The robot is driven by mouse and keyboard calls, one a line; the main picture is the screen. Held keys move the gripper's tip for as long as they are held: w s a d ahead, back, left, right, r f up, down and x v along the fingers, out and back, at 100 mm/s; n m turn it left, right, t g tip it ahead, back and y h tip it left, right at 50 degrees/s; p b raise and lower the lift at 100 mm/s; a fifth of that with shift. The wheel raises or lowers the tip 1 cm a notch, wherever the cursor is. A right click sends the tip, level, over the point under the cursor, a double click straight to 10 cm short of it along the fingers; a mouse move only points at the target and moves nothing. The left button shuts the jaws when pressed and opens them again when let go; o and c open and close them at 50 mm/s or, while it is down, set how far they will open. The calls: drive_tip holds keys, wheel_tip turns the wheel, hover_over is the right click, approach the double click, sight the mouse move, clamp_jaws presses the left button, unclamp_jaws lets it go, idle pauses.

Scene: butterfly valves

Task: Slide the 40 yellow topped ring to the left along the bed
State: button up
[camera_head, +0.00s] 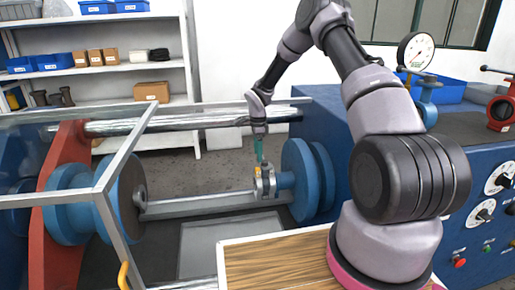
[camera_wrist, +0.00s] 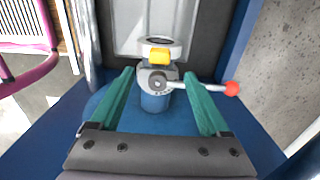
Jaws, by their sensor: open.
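The yellow-topped ring (camera_head: 257,185) is a small grey ring standing upright on the bed (camera_head: 205,206), close to the left face of the right blue flange. In the wrist view it shows as a grey ring (camera_wrist: 150,50) with a yellow block (camera_wrist: 160,56) on it. Beside it is a grey hub with a lever ending in a red knob (camera_wrist: 232,89). My gripper (camera_head: 260,158) has teal fingers pointing down just above the ring. In the wrist view my gripper (camera_wrist: 159,73) is open, with one finger on each side of the grey parts. I cannot tell whether they touch. No number is readable.
The right blue flange (camera_head: 299,180) stands close to the ring. The left blue flange (camera_head: 120,205) faces it across a clear stretch of bed. A grey guard frame (camera_head: 125,160) and a steel bar (camera_head: 190,120) cross the area. A wooden board (camera_head: 275,262) lies in front.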

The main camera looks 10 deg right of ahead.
sight(258, 168)
wheel_tip(258, 168, down, 9)
drive_tip(key=shift+r, duration=0.1)
idle(0.4)
clamp_jaws()
idle(1.6)
